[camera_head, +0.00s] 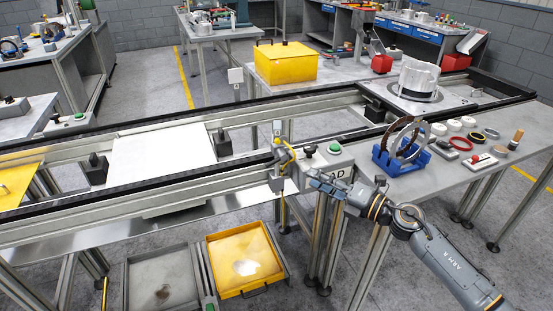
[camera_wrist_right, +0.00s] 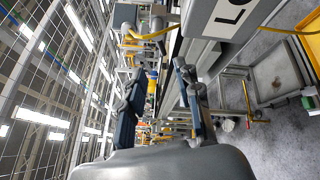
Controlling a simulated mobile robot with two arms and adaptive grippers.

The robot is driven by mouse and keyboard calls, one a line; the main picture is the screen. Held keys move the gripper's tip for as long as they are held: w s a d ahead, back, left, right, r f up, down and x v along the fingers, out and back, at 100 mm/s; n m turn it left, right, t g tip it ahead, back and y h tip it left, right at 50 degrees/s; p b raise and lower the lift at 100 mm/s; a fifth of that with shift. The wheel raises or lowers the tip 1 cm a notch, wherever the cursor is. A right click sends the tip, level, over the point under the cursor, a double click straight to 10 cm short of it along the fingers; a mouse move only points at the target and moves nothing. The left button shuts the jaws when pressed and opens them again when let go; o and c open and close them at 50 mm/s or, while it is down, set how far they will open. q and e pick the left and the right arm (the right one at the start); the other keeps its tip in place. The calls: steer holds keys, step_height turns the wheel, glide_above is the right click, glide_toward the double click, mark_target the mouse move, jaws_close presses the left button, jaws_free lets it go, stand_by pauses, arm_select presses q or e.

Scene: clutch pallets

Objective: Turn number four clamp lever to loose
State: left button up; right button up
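A small yellow lever-like part (camera_head: 284,149) sits on the front rail, beside a grey control box with a green button (camera_head: 335,148). I cannot read a number four on it, so I cannot tell whether it is the named clamp lever. My right gripper (camera_head: 314,181) is in front of the box, just right of and below the yellow part, apart from it. In the wrist view its two dark fingers (camera_wrist_right: 161,70) stand apart with nothing between them. A yellow bar-like part (camera_wrist_right: 150,34) shows beyond the fingertips there. My left gripper is not in view.
A white plate (camera_head: 160,157) lies across the long rails. A blue stand holding rings (camera_head: 400,160) and several small parts are on the right table. A yellow crate (camera_head: 285,62) stands behind. A yellow tray (camera_head: 211,244) and a grey tray are low in front.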

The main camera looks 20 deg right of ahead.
mark_target(276, 161)
steer(key=p+x, duration=0.2)
steer(key=x, duration=1.1)
steer(key=shift+w+a, duration=0.2)
steer(key=shift+w, duration=0.05)
jaws_close()
